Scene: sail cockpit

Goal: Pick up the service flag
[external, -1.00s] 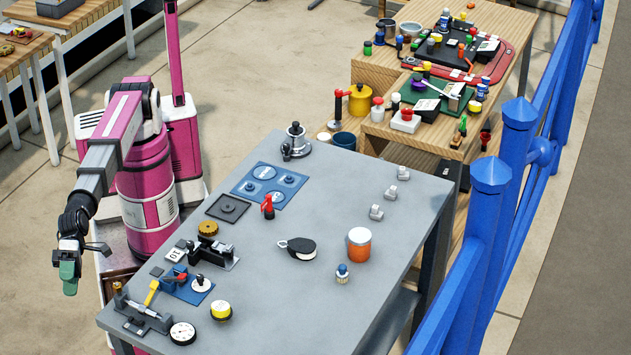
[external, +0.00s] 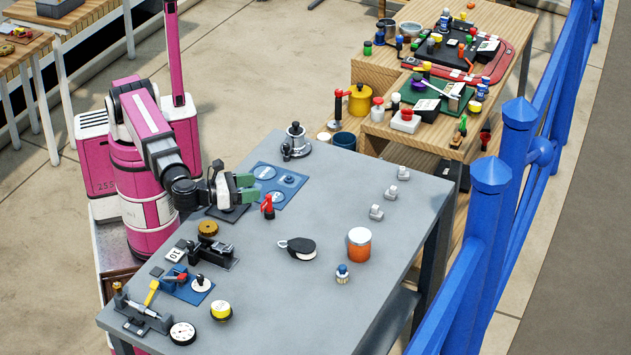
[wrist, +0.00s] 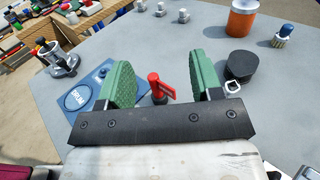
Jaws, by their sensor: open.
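The service flag looks to be the small red piece (external: 267,206) with a red tab on a dark base, upright on the grey table. In the wrist view the red flag (wrist: 155,83) shows between my two green fingers, beyond the dark palm bar. My gripper (external: 247,188) is open and empty, a little to the left of and above the flag in the external view. In the wrist view my gripper (wrist: 160,70) has its fingers spread on either side of the flag, with no contact visible.
A blue board (external: 283,199) with round fittings lies behind the flag. A brass disc (external: 207,229) is at the left. Open grey table (external: 330,200) lies between.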

